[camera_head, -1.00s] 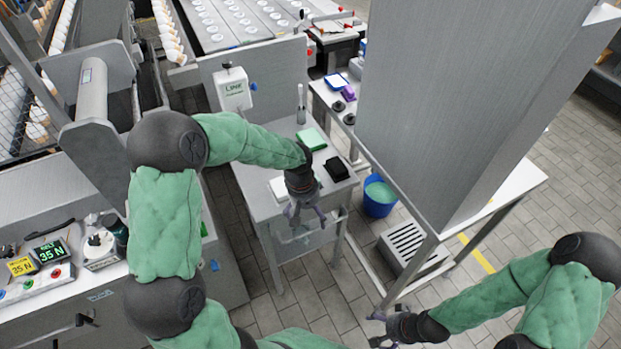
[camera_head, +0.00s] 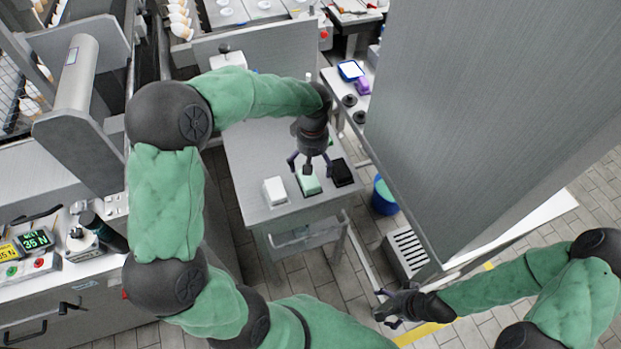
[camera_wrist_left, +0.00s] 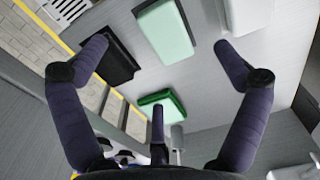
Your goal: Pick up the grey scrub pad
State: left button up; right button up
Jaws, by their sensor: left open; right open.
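No pad in view is plainly grey. A dark pad (camera_head: 342,172), black or very dark grey, lies at the right of the small metal table (camera_head: 250,160); it also shows at upper left in the left wrist view (camera_wrist_left: 113,62). A pale green block (camera_head: 309,185) and a white block (camera_head: 275,191) lie left of it. My left gripper (camera_head: 310,163) is open and empty, fingers pointing down over the table near the pale green block and the dark pad. My right gripper (camera_head: 388,306) is open and empty, low at right, away from the table.
A tall grey panel (camera_head: 460,110) stands right of the table. A blue bucket (camera_head: 384,197) is on the floor beside it.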

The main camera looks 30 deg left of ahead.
aim_at(312, 178)
pick_arm(q)
notch_tip(312, 178, down, 3)
jog(key=shift+w+f+b, duration=0.1)
jog(key=shift+f+b, duration=0.1)
jog(key=shift+b, duration=0.15)
jog(key=f+b, duration=0.1)
jog(key=f, duration=0.1)
jog(key=f+b, duration=0.1)
jog(key=f, duration=0.2)
jog(key=shift+w+a, duration=0.15)
jog(key=shift+w, duration=0.05)
jog(key=c, duration=1)
